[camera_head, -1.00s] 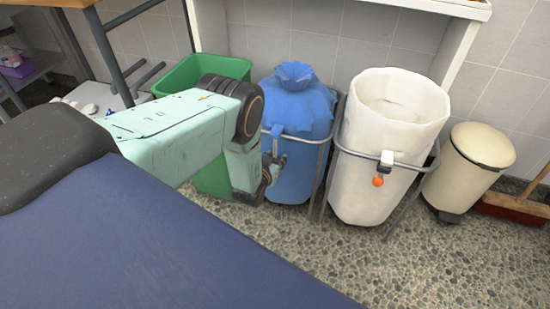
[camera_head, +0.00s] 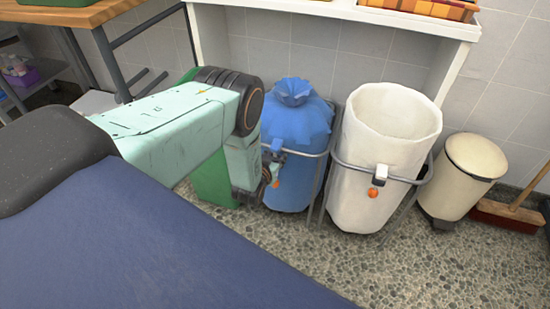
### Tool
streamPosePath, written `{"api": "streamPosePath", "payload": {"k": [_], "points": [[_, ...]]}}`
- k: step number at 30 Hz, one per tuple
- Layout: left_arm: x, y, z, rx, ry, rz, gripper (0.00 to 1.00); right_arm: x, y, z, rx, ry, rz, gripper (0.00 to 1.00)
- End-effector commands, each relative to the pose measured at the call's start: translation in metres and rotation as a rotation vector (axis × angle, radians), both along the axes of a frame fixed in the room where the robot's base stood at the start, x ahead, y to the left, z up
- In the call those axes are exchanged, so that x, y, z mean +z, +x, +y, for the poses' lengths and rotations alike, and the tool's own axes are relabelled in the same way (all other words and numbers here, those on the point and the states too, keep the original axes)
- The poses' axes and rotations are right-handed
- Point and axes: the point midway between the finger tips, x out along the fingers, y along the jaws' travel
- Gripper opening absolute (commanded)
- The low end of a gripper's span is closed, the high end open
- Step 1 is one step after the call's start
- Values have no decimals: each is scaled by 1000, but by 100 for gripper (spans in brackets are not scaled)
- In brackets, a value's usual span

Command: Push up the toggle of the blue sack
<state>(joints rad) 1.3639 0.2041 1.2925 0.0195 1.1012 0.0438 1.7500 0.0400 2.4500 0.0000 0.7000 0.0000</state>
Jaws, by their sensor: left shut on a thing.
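The blue sack (camera_head: 300,135) has a gathered top and hangs in a grey metal stand. A blue block (camera_head: 276,146) sits on the stand's front rim, and the orange ball (camera_head: 276,184) of its toggle shows below it. My left gripper (camera_head: 269,177) is at the front left of the blue sack, under the block, with its fingers shut on the toggle just beside the ball. The fingers are small and dark here, and my own wrist hides part of them and the sack's left side. My right gripper is not in view.
A white sack (camera_head: 385,140) in a similar stand is close on the right, with its own orange-ended toggle (camera_head: 373,193). A cream pedal bin (camera_head: 460,178) and a broom (camera_head: 507,216) stand further right. A green bin (camera_head: 210,182) is behind my left arm. The speckled floor in front is clear.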

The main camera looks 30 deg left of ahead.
Motion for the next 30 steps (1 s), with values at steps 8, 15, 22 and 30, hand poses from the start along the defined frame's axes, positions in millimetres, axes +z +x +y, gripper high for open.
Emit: {"api": "streamPosePath", "payload": {"k": [8,15,22,30], "points": [[18,-1,0,0,1,1,0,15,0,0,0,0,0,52],[17,-1,0,0,1,1,0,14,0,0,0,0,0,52],[17,-1,0,0,1,1,49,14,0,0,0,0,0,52],[18,0,0,0,0,0,60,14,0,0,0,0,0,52]]}}
